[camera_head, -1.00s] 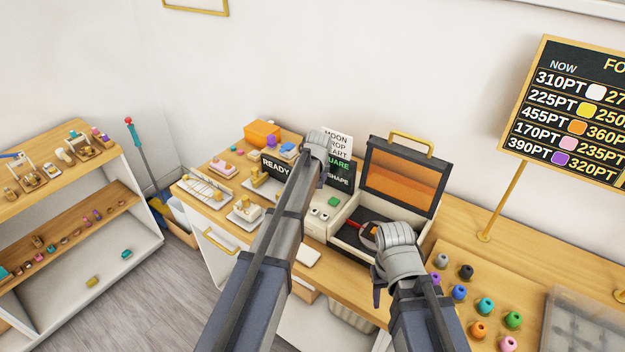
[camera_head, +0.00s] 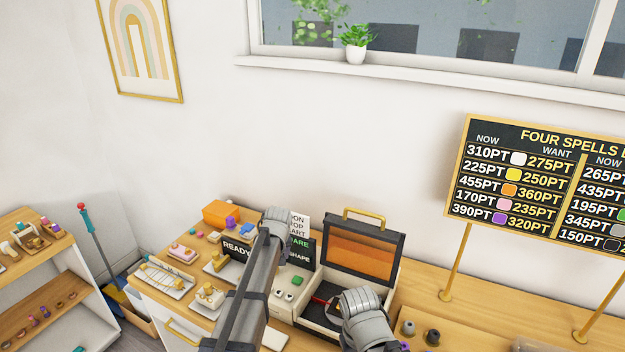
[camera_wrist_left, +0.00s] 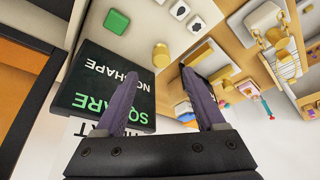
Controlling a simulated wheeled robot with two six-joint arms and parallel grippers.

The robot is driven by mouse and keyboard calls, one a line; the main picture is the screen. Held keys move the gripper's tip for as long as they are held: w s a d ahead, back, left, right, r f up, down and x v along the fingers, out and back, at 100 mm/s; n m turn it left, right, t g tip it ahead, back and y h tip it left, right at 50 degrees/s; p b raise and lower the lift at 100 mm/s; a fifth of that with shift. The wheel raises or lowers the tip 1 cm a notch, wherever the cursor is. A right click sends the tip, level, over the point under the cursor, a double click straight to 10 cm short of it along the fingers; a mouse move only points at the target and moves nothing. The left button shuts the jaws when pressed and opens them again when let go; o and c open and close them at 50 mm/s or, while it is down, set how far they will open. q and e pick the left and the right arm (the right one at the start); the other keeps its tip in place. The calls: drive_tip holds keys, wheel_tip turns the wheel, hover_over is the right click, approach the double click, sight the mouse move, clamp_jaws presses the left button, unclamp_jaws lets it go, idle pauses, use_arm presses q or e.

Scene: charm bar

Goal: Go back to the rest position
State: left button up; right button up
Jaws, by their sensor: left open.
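My left arm (camera_head: 250,290) reaches from the lower middle over the wooden counter in the head view, its wrist by the READY sign (camera_head: 237,250). In the left wrist view my left gripper (camera_wrist_left: 162,98) has its two dark fingers apart with nothing between them. A black sign reading SQUARE and NO SHAPE (camera_wrist_left: 105,85) is close to its left finger; I cannot tell whether they touch. My right arm's grey wrist (camera_head: 365,315) is in front of the open case (camera_head: 310,315); its fingers are hidden.
The case's orange-lined lid (camera_head: 362,250) stands open behind my arms. A price board (camera_head: 545,185) on gold posts stands at the right. Trays of charms (camera_head: 165,280) and an orange box (camera_head: 221,212) fill the counter's left. A shelf (camera_head: 45,290) stands at far left.

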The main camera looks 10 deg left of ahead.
use_arm(q)
drive_tip(key=s+d+f+m+g+b, duration=0.1)
drive_tip(key=s+d+f+m+b, duration=0.1)
drive_tip(key=s, duration=0.9)
drive_tip(key=s+d+f+m+g+b, duration=0.1)
drive_tip(key=s+d+f+m+b, duration=0.2)
drive_tip(key=s+d, duration=0.4)
drive_tip(key=s+d+f+m+g+b, duration=0.2)
drive_tip(key=s+d+f+m, duration=0.1)
drive_tip(key=s, duration=1.1)
drive_tip(key=shift+s+d+f+m+h+b, duration=0.35)
drive_tip(key=shift+d+f, duration=0.35)
drive_tip(key=shift+d, duration=0.5)
use_arm(e)
wheel_tip(320, 180, down, 8)
use_arm(q)
drive_tip(key=shift+s, duration=0.15)
use_arm(e)
drive_tip(key=shift+s, duration=0.15)
